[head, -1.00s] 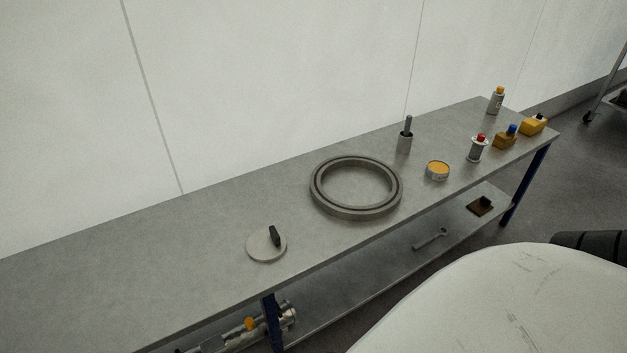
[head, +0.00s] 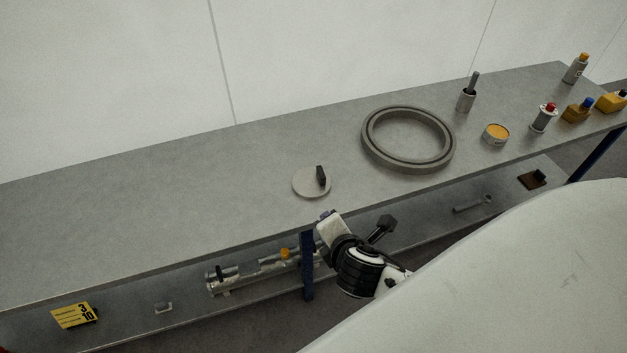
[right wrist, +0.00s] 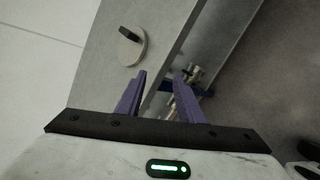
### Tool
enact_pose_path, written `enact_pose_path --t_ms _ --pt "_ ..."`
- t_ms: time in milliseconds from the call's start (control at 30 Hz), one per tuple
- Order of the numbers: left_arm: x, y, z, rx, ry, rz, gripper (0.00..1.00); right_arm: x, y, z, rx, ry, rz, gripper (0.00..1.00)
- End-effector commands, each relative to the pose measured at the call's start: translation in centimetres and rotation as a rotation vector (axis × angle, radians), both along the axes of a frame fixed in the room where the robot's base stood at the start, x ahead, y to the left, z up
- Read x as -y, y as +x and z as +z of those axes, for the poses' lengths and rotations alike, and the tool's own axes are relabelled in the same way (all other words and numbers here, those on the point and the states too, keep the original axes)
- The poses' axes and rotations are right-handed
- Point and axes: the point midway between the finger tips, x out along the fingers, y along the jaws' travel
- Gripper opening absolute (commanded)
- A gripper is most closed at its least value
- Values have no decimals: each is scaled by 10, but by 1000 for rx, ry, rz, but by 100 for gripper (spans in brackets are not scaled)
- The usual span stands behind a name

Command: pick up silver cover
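The silver cover (head: 306,187) is a flat round disc with an upright black handle, lying on the grey workbench (head: 180,190) near its front edge. In the right wrist view the cover (right wrist: 127,52) is beyond the fingertips, up and to the left. My right gripper (head: 325,214) is just off the bench's front edge, below the cover in the head view and apart from it. In the right wrist view its two purple fingers (right wrist: 160,82) stand apart with nothing between them. My left gripper is not in view.
A large grey ring (head: 374,154) lies right of the cover. Beyond it are a cup with a tool (head: 466,101), an orange-topped tin (head: 495,136) and several bottles. A lower shelf holds metal pipework (head: 240,276) and a yellow sign (head: 74,315). The bench left of the cover is clear.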

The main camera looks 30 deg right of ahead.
Motion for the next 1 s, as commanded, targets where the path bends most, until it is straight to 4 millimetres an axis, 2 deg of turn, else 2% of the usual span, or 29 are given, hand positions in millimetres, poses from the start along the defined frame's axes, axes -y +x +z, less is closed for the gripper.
enact_pose_path --t_ms 33,133,200,333,433,600,867,1000 --pt "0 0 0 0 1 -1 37 12 20 0 5 -170 129 34" --pt "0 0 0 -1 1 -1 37 28 52 3 -2 -507 376 34" --pt "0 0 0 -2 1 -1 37 38 68 4 -17 -702 509 34" --pt "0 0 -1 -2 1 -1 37 48 84 5 -42 -922 649 34" --pt "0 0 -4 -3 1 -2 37 54 96 1 -50 -981 685 34" --pt "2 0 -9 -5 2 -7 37 61 119 -10 -51 -983 687 34" --pt "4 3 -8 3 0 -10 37 69 138 -17 -50 -980 684 34" --pt "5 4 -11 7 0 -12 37 79 156 -25 -51 -978 683 34"
